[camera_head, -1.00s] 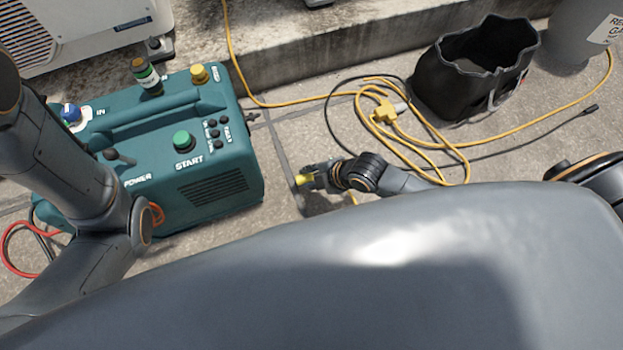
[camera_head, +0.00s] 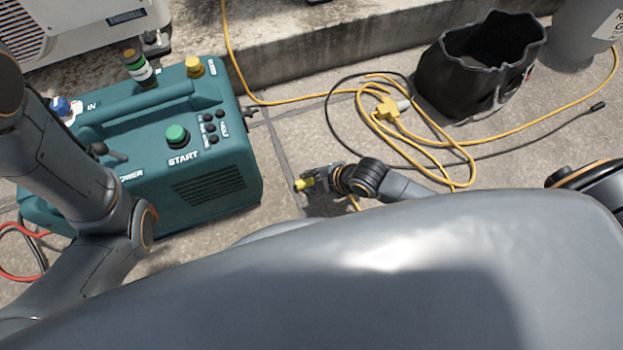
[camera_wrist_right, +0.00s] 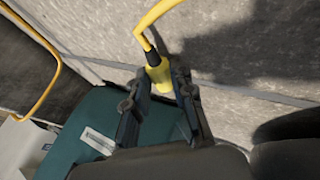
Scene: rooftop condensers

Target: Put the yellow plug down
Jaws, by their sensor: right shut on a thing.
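My right gripper (camera_head: 312,182) is shut on the yellow plug (camera_head: 304,185), low over the concrete to the right of the teal machine. In the right wrist view the plug (camera_wrist_right: 158,74) sits between the two dark fingers (camera_wrist_right: 160,95), with its yellow cord (camera_wrist_right: 143,28) bending up from it. I cannot tell whether the plug touches the ground. My left arm comes in from the left, over the machine's front; its gripper is out of view.
The teal machine (camera_head: 225,165) with a green START button (camera_head: 177,136) stands at left. A coiled yellow cord with a yellow connector (camera_head: 388,110) lies on the concrete at right. A black bag (camera_head: 440,75) and a grey cylinder (camera_head: 583,35) stand behind.

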